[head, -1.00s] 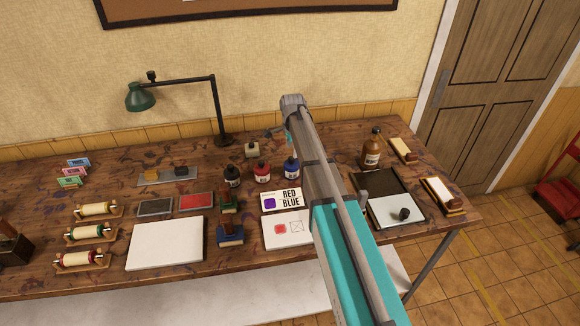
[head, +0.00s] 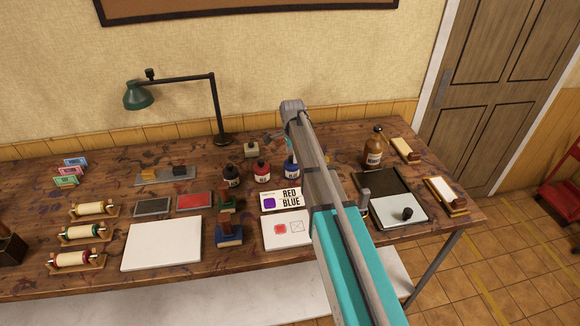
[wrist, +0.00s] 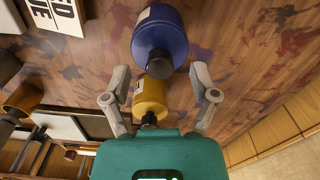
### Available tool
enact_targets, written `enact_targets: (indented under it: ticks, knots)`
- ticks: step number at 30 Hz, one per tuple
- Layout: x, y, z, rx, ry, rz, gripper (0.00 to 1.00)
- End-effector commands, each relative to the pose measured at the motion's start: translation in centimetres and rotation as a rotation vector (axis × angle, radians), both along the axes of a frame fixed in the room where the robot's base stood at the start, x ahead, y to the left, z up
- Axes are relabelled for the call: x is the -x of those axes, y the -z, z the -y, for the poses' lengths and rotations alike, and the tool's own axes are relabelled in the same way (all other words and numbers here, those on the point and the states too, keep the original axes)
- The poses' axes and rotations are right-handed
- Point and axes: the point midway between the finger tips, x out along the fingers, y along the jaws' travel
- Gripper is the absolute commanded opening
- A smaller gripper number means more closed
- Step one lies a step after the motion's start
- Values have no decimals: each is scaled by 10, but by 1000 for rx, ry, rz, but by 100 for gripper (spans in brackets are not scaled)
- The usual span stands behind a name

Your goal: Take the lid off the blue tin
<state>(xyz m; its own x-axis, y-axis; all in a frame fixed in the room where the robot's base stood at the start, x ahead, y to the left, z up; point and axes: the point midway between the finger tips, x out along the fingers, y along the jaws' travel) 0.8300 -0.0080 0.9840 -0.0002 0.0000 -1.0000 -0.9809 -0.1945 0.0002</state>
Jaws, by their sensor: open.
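A blue round container (wrist: 160,35) with a dark cap shows at the top of the wrist view, just beyond my fingertips. A blue bottle (head: 291,168) with a dark top, probably the same one, stands on the bench beside my arm in the head view. My gripper (wrist: 161,72) is open. A yellow container (wrist: 150,95) with a dark cap lies between its fingers in the wrist view; I see no clear contact. I cannot make out a separate flat blue tin.
A red bottle (head: 262,171) and a black bottle (head: 231,175) stand left of the blue one. A RED BLUE card (head: 281,199) lies in front. A brown bottle (head: 373,153) and an open black case (head: 382,183) are right of my arm. A lamp (head: 215,110) stands behind.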

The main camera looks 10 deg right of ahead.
Motion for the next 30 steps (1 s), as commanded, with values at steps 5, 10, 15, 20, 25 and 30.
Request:
enact_targets:
  ticks: [5, 10, 15, 20, 25, 30]
  knots:
    - [0, 16, 0, 0, 0, 0, 76]
    - [0, 21, 0, 0, 0, 0, 76]
    - [0, 20, 0, 0, 0, 0, 76]
    - [0, 20, 0, 0, 0, 0, 76]
    - [0, 20, 0, 0, 0, 0, 76]
    - [0, 20, 0, 0, 0, 0, 67]
